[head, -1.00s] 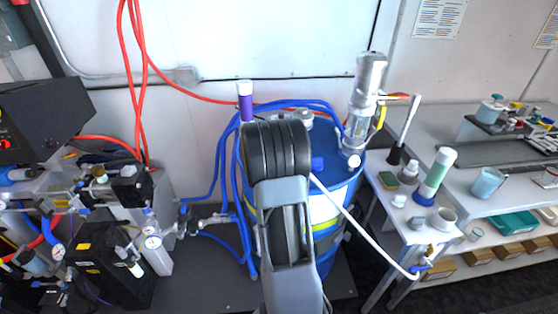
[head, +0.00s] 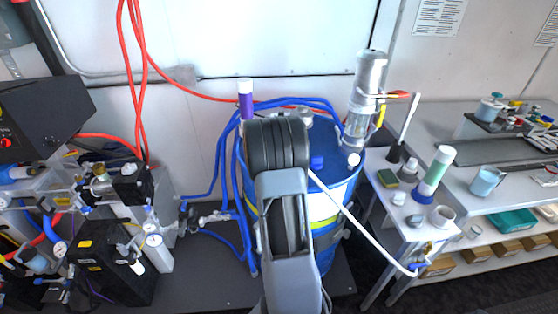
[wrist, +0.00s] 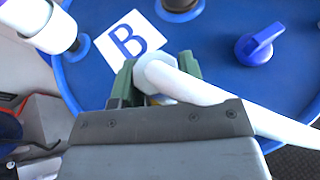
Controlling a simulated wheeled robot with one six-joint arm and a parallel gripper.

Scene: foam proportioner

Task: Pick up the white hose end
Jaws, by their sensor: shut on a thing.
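The white hose end (wrist: 157,75) sits between the green fingers of my gripper (wrist: 156,78) in the wrist view, and the gripper is shut on it. The white hose (wrist: 215,95) runs off to the lower right from the fingers. In the head view the white hose (head: 362,228) comes out from behind my arm above the blue drum (head: 335,190) and runs down to a blue valve (head: 418,268) at the right. My arm hides the gripper and the hose end in the head view.
On the blue drum lid are a label marked B (wrist: 130,38), a blue knob (wrist: 261,44) and a clear-and-metal pump (head: 365,95). Blue hoses (head: 228,180) loop at the left. A bench with bottles and cups (head: 445,215) stands at the right.

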